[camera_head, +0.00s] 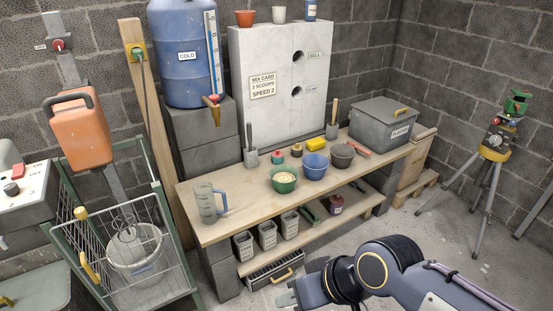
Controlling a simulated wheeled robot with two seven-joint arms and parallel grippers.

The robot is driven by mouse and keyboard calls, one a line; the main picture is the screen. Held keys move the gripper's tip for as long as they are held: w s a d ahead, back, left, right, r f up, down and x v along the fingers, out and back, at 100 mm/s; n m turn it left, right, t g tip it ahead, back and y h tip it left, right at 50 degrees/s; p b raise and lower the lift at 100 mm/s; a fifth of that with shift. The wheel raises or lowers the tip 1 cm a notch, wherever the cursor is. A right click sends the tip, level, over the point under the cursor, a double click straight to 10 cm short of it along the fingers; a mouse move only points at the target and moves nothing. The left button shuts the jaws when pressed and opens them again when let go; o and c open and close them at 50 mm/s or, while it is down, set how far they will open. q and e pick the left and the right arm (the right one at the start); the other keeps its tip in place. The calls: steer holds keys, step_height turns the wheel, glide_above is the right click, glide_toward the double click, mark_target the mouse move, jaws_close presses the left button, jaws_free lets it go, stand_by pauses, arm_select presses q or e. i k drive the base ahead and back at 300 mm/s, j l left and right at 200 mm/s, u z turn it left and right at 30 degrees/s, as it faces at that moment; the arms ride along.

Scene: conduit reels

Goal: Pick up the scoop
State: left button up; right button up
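No thing is clearly recognisable as the scoop. Two upright long-handled grey items stand on the wooden bench (235,222): a dark-handled one (251,159) at the back left and a wooden-handled one (332,129) near the wall panel. I cannot tell whether either is a scoop or a holder with a tool in it. A green bowl (284,186) of pale powder sits near the bench middle, beside a blue bowl (313,167) and a dark grey bowl (342,156). My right gripper (287,298) is low in front of the bench, apart from these items; its opening is unclear. My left gripper is out of view.
A clear measuring jug (208,205) stands at the bench's left end, a grey lidded box (383,124) at its right. A wire cart (178,269) with a bucket is at left, a tripod (489,165) at right.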

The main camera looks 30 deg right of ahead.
mark_target(356, 146)
steer(key=z, duration=1.3)
